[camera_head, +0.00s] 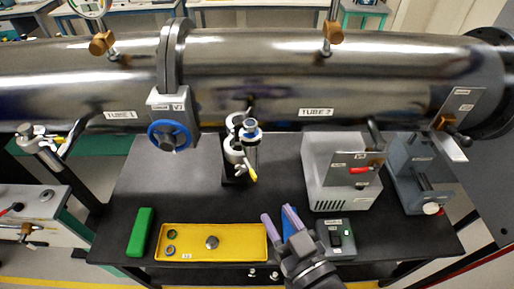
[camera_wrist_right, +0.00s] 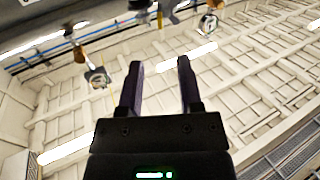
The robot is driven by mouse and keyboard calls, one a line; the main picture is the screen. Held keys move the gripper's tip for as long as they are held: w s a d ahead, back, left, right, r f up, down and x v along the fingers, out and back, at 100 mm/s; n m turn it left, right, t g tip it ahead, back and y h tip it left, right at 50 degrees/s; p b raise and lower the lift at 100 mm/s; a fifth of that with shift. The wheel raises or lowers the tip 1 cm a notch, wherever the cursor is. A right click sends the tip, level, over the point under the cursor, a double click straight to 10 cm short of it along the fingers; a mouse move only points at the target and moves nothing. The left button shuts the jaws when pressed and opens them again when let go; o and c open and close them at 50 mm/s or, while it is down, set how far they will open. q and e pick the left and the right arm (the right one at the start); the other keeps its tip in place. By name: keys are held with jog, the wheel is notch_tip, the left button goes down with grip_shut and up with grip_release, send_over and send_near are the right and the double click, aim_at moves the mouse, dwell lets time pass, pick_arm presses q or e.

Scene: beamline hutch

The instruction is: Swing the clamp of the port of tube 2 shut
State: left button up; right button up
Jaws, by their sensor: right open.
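Tube 2 (camera_head: 380,75) is the large steel pipe on the right, with its label below. Its port (camera_head: 236,150) hangs under the pipe above the black table, with a metal clamp around it. A clamp lever with a yellow tip (camera_head: 252,175) points down to the right. I cannot tell how far the clamp is swung. My right gripper (camera_head: 277,212) is open and empty, below and right of the port, over the front of the table and apart from the clamp. In the right wrist view its two dark fingers (camera_wrist_right: 158,65) are apart with nothing between them. My left gripper is not in view.
A valve with a blue wheel (camera_head: 169,135) hangs left of the port. On the table (camera_head: 190,185) are a yellow tray (camera_head: 225,255), a green block (camera_head: 141,232) and a white pump box (camera_head: 325,190).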

aim_at(256, 180)
jog(key=x, duration=0.9)
jog(key=shift+w+a+f+p, duration=0.1)
jog(key=shift+w+a+p, duration=0.1)
jog(key=shift+w+p, duration=0.2)
jog(key=shift+c, duration=0.2)
jog(key=shift+s, duration=0.1)
grip_shut()
dwell(0.5)
